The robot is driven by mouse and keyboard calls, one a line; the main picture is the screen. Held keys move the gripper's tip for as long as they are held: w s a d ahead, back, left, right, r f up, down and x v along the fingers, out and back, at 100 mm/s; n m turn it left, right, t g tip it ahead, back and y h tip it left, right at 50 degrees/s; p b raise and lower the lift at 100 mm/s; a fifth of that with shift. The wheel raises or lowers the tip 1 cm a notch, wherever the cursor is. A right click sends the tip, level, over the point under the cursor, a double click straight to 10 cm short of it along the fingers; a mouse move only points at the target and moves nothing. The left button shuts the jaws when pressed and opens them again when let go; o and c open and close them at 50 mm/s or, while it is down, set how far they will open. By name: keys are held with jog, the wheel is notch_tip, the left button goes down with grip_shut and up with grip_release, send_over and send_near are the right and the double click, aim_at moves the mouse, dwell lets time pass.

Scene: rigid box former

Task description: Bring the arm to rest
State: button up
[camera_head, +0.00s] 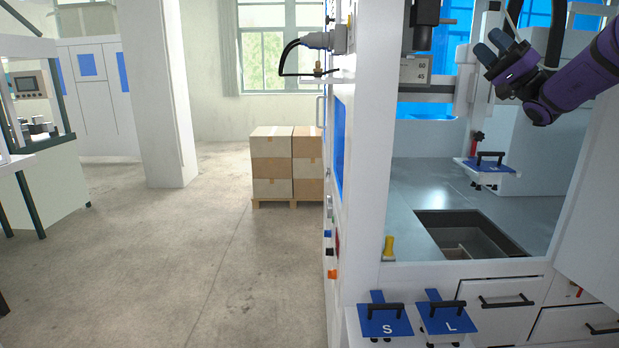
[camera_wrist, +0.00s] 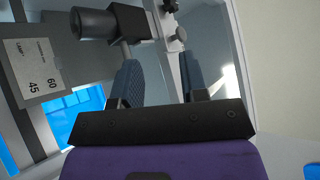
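My purple arm (camera_head: 580,80) reaches in from the upper right in the head view, inside the opening of the white box former machine (camera_head: 368,130). My gripper (camera_head: 490,44) is at the arm's end, raised well above the grey work surface. In the wrist view its two blue-grey fingers (camera_wrist: 160,75) stand apart with nothing between them. The gripper is open and empty. A black cylinder (camera_wrist: 93,24) and a label plate reading 60 and 45 (camera_wrist: 38,72) show beyond the fingers on the left.
A blue plate with a black handle (camera_head: 490,160) sits on a white bracket below my gripper. A recessed well (camera_head: 470,225) opens in the work surface. Plates marked S (camera_head: 385,322) and L (camera_head: 447,318) lie at the front.

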jog(key=s+a+f+m+g+h, duration=0.1)
jog(key=s+a+f+g+h, duration=0.35)
jog(key=s+a, duration=0.45)
jog(key=s+a+f+m+g+h, duration=0.2)
jog(key=s+a+f+g+h, duration=0.15)
jog(key=s+a+h, duration=0.45)
jog(key=s+d+f+h, duration=0.2)
jog(key=s+f, duration=0.3)
jog(key=s, duration=0.3)
jog(key=s+d+f+t+h, duration=0.1)
jog(key=s+d+f+h, duration=0.2)
jog(key=s+f+h, duration=0.2)
jog(key=s+d+f+t+h, duration=0.1)
jog(key=s+f+h, duration=0.3)
jog(key=s, duration=0.7)
notch_tip(320, 180, down, 2)
jog(key=shift+d+f+m, duration=0.1)
jog(key=shift+d+m, duration=0.2)
jog(key=shift+d, duration=0.5)
